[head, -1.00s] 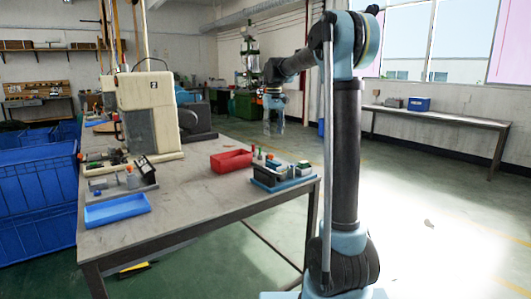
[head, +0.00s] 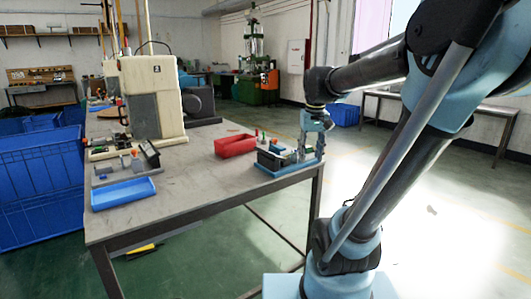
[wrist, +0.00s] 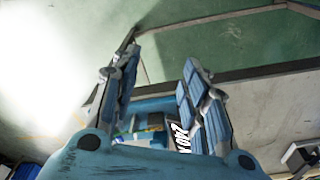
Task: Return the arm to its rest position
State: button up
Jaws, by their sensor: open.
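My arm rises from its blue base at the lower right and leans to the right in the head view. Its forearm reaches back left over the table's right end. My gripper (head: 312,147) points down there, in front of or above the blue fixture (head: 288,167) with small parts on it; the head view does not show whether they touch. In the wrist view my gripper (wrist: 160,72) has its two ribbed blue fingers spread apart with nothing clearly held. Part of a fixture with a white-lettered dark piece (wrist: 181,138) shows behind the fingers.
The grey table (head: 185,192) carries a red bin (head: 235,146), a blue tray (head: 123,192) and a beige machine (head: 150,97). Blue crates (head: 40,185) stand at the left. Open floor lies right of the table, with a long bench (head: 485,118) along the wall.

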jog(key=s+d+f+m, duration=0.1)
jog(key=s+d+f, duration=0.2)
jog(key=s+f, duration=1.3)
jog(key=shift+m+t, duration=0.3)
jog(key=shift+t, duration=0.1)
jog(key=shift+d+f, duration=0.1)
jog(key=shift+c, duration=0.9)
